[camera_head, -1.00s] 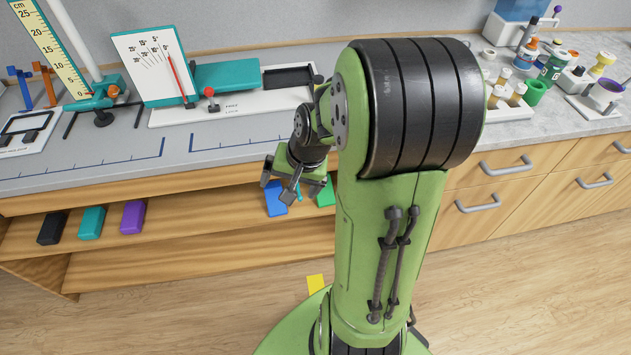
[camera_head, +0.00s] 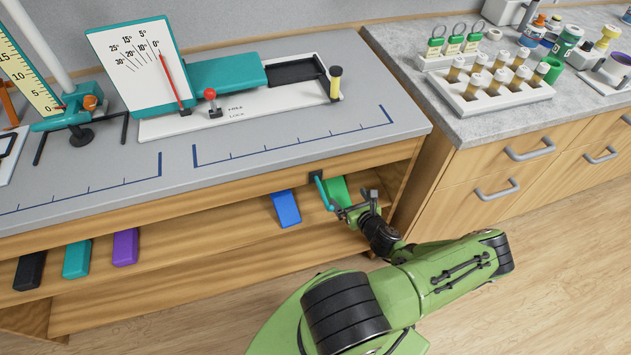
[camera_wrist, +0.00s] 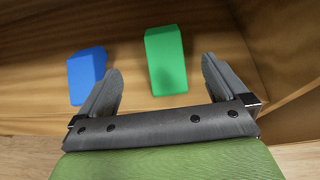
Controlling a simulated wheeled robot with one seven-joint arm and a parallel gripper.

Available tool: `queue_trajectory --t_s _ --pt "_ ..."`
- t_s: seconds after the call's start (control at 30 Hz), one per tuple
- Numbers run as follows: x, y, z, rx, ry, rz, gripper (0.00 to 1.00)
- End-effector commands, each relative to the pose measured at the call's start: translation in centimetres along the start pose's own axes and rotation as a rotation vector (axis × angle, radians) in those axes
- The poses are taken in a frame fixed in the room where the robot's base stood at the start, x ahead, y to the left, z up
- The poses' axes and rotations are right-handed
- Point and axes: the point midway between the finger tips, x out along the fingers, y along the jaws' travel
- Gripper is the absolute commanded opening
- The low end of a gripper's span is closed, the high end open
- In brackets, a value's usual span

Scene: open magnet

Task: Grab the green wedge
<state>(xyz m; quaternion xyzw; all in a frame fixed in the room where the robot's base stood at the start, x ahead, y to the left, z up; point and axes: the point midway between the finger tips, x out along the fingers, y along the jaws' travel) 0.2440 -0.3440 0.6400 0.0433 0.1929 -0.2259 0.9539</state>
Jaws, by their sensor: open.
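The green wedge (camera_head: 336,190) lies on the shelf under the bench, at its right end, partly hidden by my gripper and a teal handle in the head view. In the wrist view the green wedge (camera_wrist: 167,62) is ahead of my open gripper (camera_wrist: 162,80), roughly between the two fingers and a little toward the right one. My gripper (camera_head: 352,208) is at the shelf's front in the head view. Nothing is held. Whether the fingertips reach beside the wedge cannot be told.
A blue wedge (camera_head: 286,208) lies on the shelf left of the green one; it also shows outside the left finger in the wrist view (camera_wrist: 86,74). Purple (camera_head: 125,247), teal (camera_head: 77,259) and black (camera_head: 30,270) blocks lie further left. The teal handle (camera_head: 323,191) hangs at the bench's front edge.

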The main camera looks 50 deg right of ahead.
Motion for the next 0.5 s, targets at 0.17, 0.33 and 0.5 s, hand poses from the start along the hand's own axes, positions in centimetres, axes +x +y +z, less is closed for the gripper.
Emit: queue_trajectory --t_s 0.17,0.33,0.5 --pt "3.6 0.0 -0.2 -0.002 -0.002 -0.001 1.00" --pt "7.9 0.1 -0.3 -0.003 -0.002 0.001 1.00" --pt "10.3 0.0 -0.2 -0.002 0.000 0.001 1.00"
